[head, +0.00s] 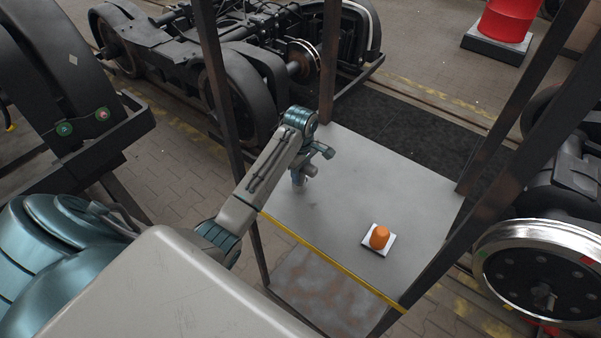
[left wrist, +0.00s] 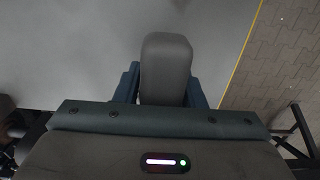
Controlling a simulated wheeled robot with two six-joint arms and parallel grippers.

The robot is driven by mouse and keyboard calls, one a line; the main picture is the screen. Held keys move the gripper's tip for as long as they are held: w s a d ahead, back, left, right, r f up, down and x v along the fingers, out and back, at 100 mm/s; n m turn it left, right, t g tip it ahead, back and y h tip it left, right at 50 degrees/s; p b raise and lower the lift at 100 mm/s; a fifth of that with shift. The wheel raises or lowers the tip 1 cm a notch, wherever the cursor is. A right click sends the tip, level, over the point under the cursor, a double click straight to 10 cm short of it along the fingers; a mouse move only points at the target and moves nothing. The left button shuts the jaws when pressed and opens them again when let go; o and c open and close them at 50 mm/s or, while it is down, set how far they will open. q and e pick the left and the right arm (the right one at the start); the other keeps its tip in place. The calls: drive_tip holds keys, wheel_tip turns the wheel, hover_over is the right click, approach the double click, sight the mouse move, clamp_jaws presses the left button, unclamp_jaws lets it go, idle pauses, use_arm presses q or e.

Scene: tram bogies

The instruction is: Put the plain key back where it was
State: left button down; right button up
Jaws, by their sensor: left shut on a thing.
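My left gripper (head: 299,181) is over the left part of the grey table top, pointing down. In the left wrist view, a plain grey rounded block (left wrist: 166,66) sits between its blue fingers, and the gripper is shut on it. I take it to be the plain key, though its lower end is hidden. I cannot tell whether it touches the table. An orange rounded piece (head: 380,237) stands on a small white square plate (head: 369,245) near the table's front right. My right gripper is not in view.
The grey table top (head: 345,180) has a yellow front edge and is otherwise clear. Dark upright posts (head: 331,60) stand around it. Tram bogies (head: 250,80) lie behind it, and a large wheel (head: 540,265) is at the right. A red drum (head: 507,20) stands at the back right.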

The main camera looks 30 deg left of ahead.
use_arm(q)
drive_tip(key=shift+f, duration=0.95)
drive_tip(key=shift+f, duration=0.1)
drive_tip(key=c, duration=0.9)
unclamp_jaws()
